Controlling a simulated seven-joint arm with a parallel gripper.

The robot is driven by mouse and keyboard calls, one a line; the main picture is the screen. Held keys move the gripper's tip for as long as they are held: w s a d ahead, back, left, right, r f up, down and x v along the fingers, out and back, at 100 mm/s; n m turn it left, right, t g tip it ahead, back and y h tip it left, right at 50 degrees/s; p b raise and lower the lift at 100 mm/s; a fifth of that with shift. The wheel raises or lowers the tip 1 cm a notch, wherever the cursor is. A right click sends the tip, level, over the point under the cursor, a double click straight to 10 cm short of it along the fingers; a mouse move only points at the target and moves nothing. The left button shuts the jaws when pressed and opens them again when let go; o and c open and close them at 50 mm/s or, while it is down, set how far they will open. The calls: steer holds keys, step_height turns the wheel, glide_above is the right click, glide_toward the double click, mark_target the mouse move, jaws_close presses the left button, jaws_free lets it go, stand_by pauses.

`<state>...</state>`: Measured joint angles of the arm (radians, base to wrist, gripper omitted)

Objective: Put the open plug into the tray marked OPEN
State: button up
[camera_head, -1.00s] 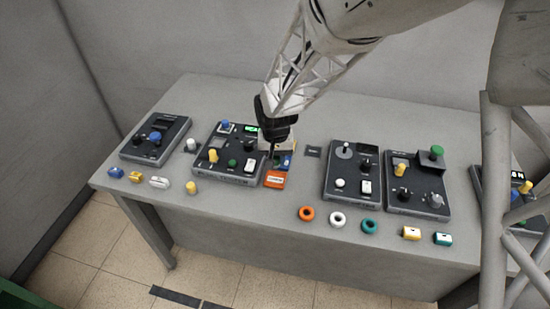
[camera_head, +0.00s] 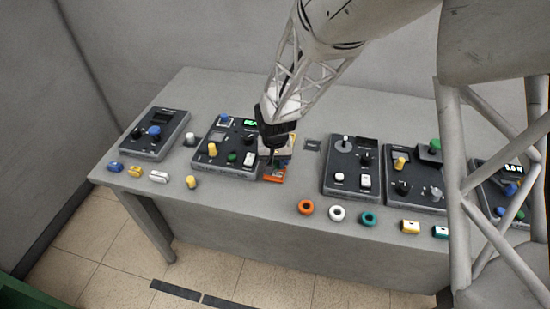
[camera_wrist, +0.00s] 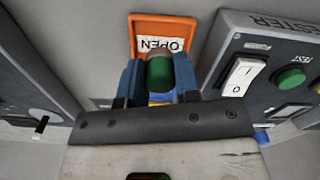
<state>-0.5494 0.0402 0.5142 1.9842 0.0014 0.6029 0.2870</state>
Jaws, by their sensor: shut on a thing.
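The orange tray (camera_wrist: 178,28) shows in the wrist view with a white label reading OPEN, upside down. It also shows in the head view (camera_head: 268,179), partly hidden behind my gripper. My gripper (camera_wrist: 160,82) is shut on a green plug (camera_wrist: 159,74) with a greyish end, held between its two blue fingers. The plug overlaps the label's near edge in the wrist view; I cannot tell how high above the tray it is. In the head view my gripper (camera_head: 273,160) is over the tray, and the plug is hidden.
A tester box (camera_head: 213,164) with a lit green display stands just left of the tray. Its white rocker switch (camera_wrist: 238,76) and green button (camera_wrist: 289,78) are close to the gripper. Another panel (camera_head: 340,189) stands to the right. Coloured rings and small blocks line the table's front.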

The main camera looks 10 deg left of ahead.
steer(key=shift+f, duration=0.55)
steer(key=shift+f, duration=0.55)
stand_by(1.9)
steer(key=o, duration=1.5)
steer(key=shift+c, duration=0.2)
steer(key=shift+r, duration=0.15)
steer(key=shift+r, duration=3.35)
